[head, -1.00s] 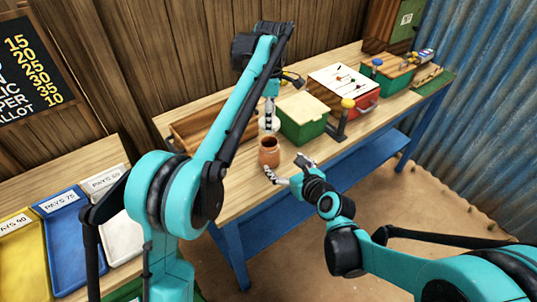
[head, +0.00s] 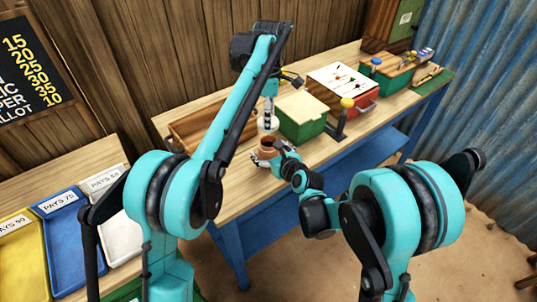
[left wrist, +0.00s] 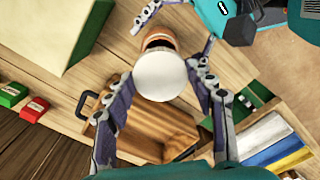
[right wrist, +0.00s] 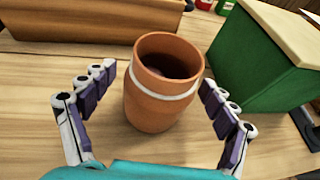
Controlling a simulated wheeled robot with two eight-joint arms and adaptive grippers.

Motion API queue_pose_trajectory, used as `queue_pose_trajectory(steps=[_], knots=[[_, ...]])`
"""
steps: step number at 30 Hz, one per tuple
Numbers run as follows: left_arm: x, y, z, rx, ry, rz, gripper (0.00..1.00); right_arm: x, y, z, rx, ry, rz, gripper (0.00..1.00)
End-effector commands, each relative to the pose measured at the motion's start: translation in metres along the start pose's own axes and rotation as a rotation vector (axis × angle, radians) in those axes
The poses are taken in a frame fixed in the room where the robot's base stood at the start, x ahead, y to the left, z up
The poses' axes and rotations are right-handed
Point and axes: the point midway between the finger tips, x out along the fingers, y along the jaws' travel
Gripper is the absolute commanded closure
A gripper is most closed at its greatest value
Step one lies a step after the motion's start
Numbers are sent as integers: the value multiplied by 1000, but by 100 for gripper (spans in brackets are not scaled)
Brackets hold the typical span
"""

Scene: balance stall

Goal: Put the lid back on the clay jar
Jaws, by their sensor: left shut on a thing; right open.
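The clay jar (head: 267,151) stands upright on the wooden table. In the right wrist view the jar (right wrist: 160,105) is open-topped, with a pale band round its neck and a dark inside. My left gripper (head: 268,112) is shut on the round white lid (left wrist: 161,76), which also shows in the head view (head: 267,125). The lid is above the jar and partly covers it in the left wrist view (left wrist: 160,42). My right gripper (right wrist: 155,85) is open, with its fingers on either side of the jar; gaps show between fingers and jar.
A green box (head: 300,121) with a pale wooden top stands close right of the jar. A long wooden tray (head: 190,130) lies behind it. A red box (head: 364,103) stands farther right. The table (head: 235,190) is clear to the front left.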

Motion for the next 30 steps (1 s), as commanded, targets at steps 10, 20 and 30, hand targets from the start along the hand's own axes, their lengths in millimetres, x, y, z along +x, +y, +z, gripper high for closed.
queue_pose_trajectory(steps=[10,20,30], knots=[[0,0,0,0,0,0,61,2,0,0,0,0,0,17],[0,0,0,0,0,0,61,2,0,0,0,0,0,91],[43,1,0,0,-2,-2,61,2,0,0,-1,1,0,92]])
